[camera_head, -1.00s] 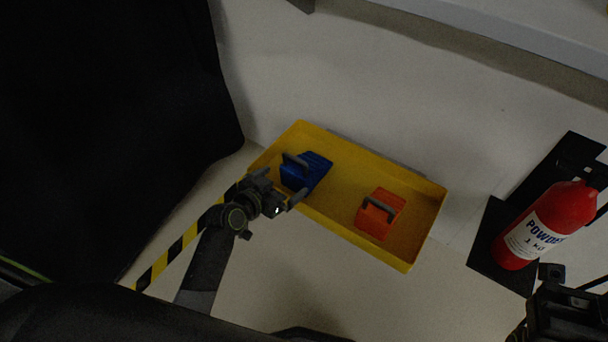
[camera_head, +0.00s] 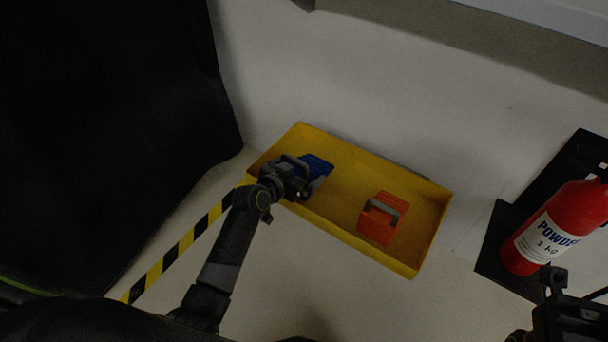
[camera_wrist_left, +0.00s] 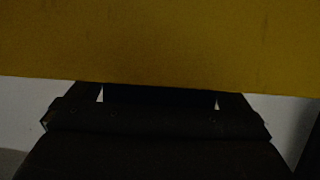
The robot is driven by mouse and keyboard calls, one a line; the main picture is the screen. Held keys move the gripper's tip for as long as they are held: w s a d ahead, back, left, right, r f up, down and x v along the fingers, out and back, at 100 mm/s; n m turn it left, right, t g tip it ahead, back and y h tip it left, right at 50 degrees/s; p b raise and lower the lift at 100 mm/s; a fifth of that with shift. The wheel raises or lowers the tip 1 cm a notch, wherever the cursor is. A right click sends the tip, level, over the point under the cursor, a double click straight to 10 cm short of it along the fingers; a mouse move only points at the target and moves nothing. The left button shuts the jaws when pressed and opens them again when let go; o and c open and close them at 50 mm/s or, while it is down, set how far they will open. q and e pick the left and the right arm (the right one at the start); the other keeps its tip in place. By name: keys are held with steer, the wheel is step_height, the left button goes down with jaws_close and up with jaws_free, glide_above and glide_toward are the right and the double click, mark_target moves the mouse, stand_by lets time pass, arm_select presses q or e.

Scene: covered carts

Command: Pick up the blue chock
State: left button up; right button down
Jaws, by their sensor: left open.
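The blue chock (camera_head: 318,163) lies in the left end of a yellow tray (camera_head: 347,238). My left gripper (camera_head: 305,180) is at the chock, covering its near left part; its jaws are open. I cannot tell whether the fingers straddle the chock's handle or touch it. In the left wrist view, the tray's yellow surface (camera_wrist_left: 160,40) fills the top, and a very dark bluish patch (camera_wrist_left: 160,95) shows between the dark finger shapes. A dark part of my right arm is at the lower right of the head view; its jaws cannot be made out.
An orange chock (camera_head: 379,222) with a grey handle sits in the tray's right half. A red powder extinguisher (camera_head: 556,228) stands on a black bracket (camera_head: 497,240) at the right. A dark cover (camera_head: 110,130) hangs at the left. Yellow-black tape (camera_head: 170,257) marks the surface's left edge.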

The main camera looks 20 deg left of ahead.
arm_select(q)
steer(key=c, duration=1.6)
steer(key=shift+r, duration=0.25)
steer(key=shift+c, duration=0.2)
